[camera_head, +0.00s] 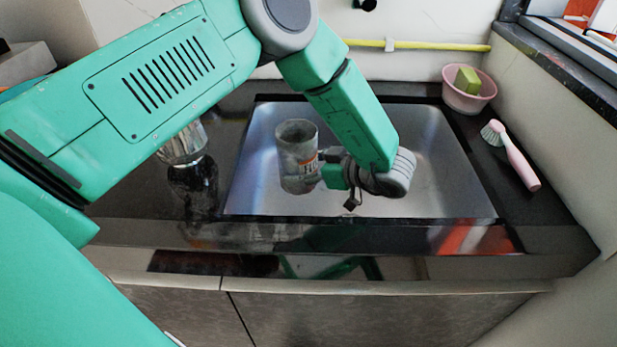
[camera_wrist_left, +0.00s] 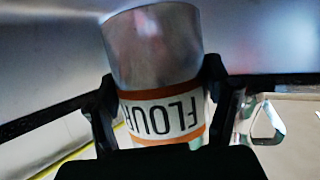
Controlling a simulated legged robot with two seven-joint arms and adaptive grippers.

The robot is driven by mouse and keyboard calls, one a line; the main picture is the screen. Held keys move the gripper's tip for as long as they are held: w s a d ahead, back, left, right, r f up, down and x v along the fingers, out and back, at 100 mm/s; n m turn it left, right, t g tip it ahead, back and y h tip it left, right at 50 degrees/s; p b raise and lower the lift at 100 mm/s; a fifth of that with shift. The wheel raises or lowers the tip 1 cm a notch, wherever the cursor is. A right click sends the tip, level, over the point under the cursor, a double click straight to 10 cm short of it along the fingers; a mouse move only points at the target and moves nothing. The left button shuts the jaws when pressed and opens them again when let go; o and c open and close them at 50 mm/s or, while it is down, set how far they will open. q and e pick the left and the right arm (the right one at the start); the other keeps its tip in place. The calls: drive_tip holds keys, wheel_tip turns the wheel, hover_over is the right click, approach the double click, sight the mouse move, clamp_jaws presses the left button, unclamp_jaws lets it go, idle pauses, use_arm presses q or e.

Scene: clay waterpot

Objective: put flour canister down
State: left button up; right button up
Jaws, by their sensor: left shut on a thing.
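The flour canister (camera_head: 297,150) is a grey cylinder with a white and orange label. In the head view it appears over or inside the metal sink (camera_head: 430,150), roughly upright; I cannot tell whether its base touches the sink bottom. My left gripper (camera_head: 322,172) is at its right side, shut on it. In the left wrist view the canister (camera_wrist_left: 150,45) sits between the two black fingers of the left gripper (camera_wrist_left: 160,80), with the word FLOUR upside down. My right gripper does not show.
A pink bowl (camera_head: 462,98) with a green sponge (camera_head: 467,80) and a pink brush (camera_head: 516,160) stand on the dark counter right of the sink. A shiny metal vessel (camera_head: 185,145) stands left of the sink, partly behind my arm. A yellow pipe (camera_head: 430,46) runs along the wall.

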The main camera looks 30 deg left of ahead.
use_arm(q)
drive_tip(key=shift+d+f, duration=0.25)
drive_tip(key=shift+f, duration=0.95)
drive_tip(key=shift+w+d+r, duration=0.1)
drive_tip(key=shift+d+r, duration=0.05)
drive_tip(key=shift+d, duration=0.15)
drive_tip(key=shift+a+f+b, duration=0.4)
drive_tip(key=shift+f, duration=0.35)
drive_tip(key=o, duration=1.6)
drive_tip(key=shift+d, duration=0.15)
drive_tip(key=shift+o, duration=0.5)
drive_tip(key=shift+d+r, duration=0.1)
drive_tip(key=shift+d, duration=0.05)
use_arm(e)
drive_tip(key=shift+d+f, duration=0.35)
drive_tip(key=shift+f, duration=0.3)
use_arm(q)
drive_tip(key=shift+r, duration=0.4)
drive_tip(key=p+v, duration=0.1)
drive_tip(key=v, duration=1)
drive_tip(key=shift+d+r+p, duration=0.3)
drive_tip(key=shift+r, duration=0.05)
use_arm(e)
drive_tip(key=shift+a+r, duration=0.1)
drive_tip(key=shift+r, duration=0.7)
